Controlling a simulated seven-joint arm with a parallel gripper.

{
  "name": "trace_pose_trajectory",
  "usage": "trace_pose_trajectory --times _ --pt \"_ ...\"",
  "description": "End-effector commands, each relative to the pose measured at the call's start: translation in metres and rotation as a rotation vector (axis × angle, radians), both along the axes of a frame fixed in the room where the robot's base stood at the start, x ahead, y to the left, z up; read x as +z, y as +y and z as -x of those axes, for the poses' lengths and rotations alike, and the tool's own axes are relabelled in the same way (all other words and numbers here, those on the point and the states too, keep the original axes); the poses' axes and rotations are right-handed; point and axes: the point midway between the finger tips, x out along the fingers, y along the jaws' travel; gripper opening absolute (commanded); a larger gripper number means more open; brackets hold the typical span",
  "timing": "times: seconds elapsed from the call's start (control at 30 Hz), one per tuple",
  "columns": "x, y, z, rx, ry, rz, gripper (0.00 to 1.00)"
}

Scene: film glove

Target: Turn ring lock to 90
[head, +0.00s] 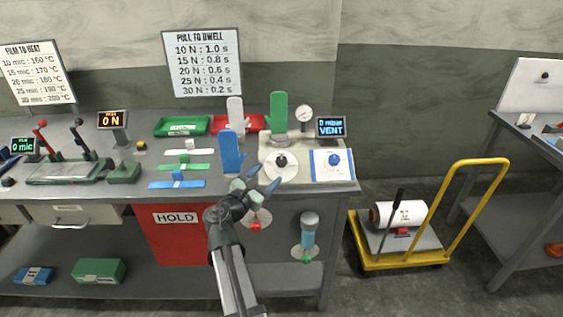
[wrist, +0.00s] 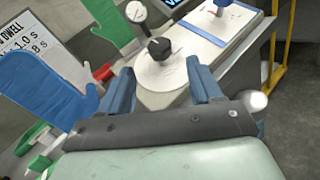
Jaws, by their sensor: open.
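No readable label marks the ring lock. The nearest round control is a white disc (head: 288,172) with a black knob (head: 281,161) on the bench's right part. In the wrist view the disc (wrist: 163,78) and its black knob (wrist: 158,48) lie beyond and between my fingers. My gripper (head: 264,178) is open and empty, in front of the disc and a little to its left. Its two blue fingers (wrist: 162,84) stand apart, not visibly touching the knob. A blue knob (head: 334,160) sits on a blue-edged white plate (head: 320,175) to the right.
A blue glove form (head: 232,152) stands close to my gripper's left; a green one (head: 279,112) and a gauge (head: 304,113) stand behind. A display (head: 331,128) reads VENT. Below the bench edge are a red knob (head: 256,226) and a clear cylinder (head: 309,232).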

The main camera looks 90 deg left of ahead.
Motion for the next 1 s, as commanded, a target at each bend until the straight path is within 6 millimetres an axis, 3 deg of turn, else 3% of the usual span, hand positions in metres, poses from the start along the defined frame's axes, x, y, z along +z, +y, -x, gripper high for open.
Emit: trace_pose_trajectory --times 0.1,0.43,0.63,1.0 --pt "0.0 0.021 -0.013 -0.002 0.001 -0.001 0.64" --pt "0.0 0.061 -0.04 0.0 0.001 -0.001 0.64" --pt "0.0 0.072 -0.049 -0.001 0.002 -0.001 0.64" --pt "0.0 0.074 -0.051 0.0 0.002 -0.001 0.64"
